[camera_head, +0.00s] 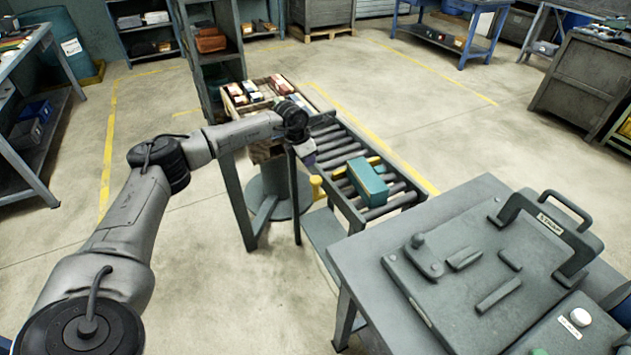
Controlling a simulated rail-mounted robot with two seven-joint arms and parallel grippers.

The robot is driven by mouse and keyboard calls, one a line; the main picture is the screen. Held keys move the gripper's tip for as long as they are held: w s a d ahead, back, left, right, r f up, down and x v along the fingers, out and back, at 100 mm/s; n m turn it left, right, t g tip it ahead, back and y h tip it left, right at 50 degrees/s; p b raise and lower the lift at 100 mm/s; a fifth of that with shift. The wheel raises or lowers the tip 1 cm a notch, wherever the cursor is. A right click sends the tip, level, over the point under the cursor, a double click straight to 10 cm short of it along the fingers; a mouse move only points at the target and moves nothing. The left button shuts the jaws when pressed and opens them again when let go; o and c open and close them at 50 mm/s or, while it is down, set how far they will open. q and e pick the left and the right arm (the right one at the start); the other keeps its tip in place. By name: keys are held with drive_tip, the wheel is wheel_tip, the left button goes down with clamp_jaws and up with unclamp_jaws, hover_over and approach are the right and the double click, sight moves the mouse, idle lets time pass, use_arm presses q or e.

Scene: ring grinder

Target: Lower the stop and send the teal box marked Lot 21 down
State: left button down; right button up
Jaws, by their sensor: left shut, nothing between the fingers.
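A teal box (368,183) lies on the roller conveyor (398,201), towards its near end. I cannot read any lot mark on it. A yellow bar (357,165), likely the stop, shows across the rollers just behind the box. I cannot tell whether it is raised or touching the box. A yellow handle (316,187) stands out at the conveyor's left side. My left gripper (305,157) is shut and empty, just above and left of the rollers, a little beyond the yellow handle. Its fingertips are small and partly hidden. My right gripper is not in view.
A wooden crate (234,106) with several small boxes stands at the conveyor's far end. A grey bench (360,262) with a flat fixture and a black handle (549,232) fills the lower right. A shelf post rises behind my left arm. The floor at left is clear.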

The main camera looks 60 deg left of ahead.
sight(314, 179)
use_arm(q)
drive_tip(key=shift+s+f+g, duration=0.1)
drive_tip(key=shift+s+g, duration=0.2)
drive_tip(key=shift+s, duration=0.05)
drive_tip(key=shift+d+f, duration=0.1)
drive_tip(key=shift+f, duration=0.05)
drive_tip(key=b+x, duration=0.6)
drive_tip(key=shift+w+f+b, duration=0.1)
drive_tip(key=shift+f+b, duration=0.25)
drive_tip(key=shift+f, duration=0.05)
idle(0.4)
